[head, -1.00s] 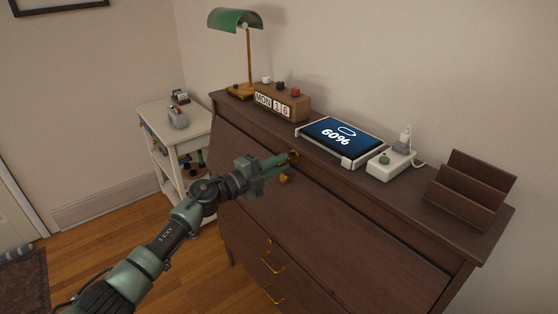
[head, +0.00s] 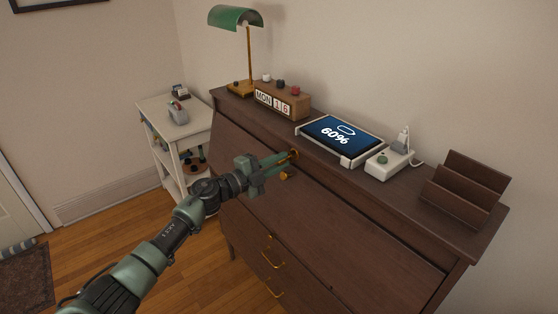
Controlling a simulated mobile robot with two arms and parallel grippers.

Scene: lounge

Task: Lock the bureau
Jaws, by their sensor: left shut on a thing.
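The bureau (head: 335,222) is dark brown wood with a slanted front that is closed. My left gripper (head: 291,157) is at the upper edge of that front. It is shut on a small brass-coloured thing (head: 294,154), probably a key, at the lock; the fingers hide most of it, and I cannot tell how it is turned. A brass knob (head: 286,176) sits just below the fingertips. My right gripper is not in view.
On the bureau top stand a green lamp (head: 236,18), a calendar block (head: 281,101), a tablet in a white stand (head: 340,135), a white box with a plug (head: 390,164) and a brown letter rack (head: 467,189). A white side table (head: 178,135) stands left of the bureau.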

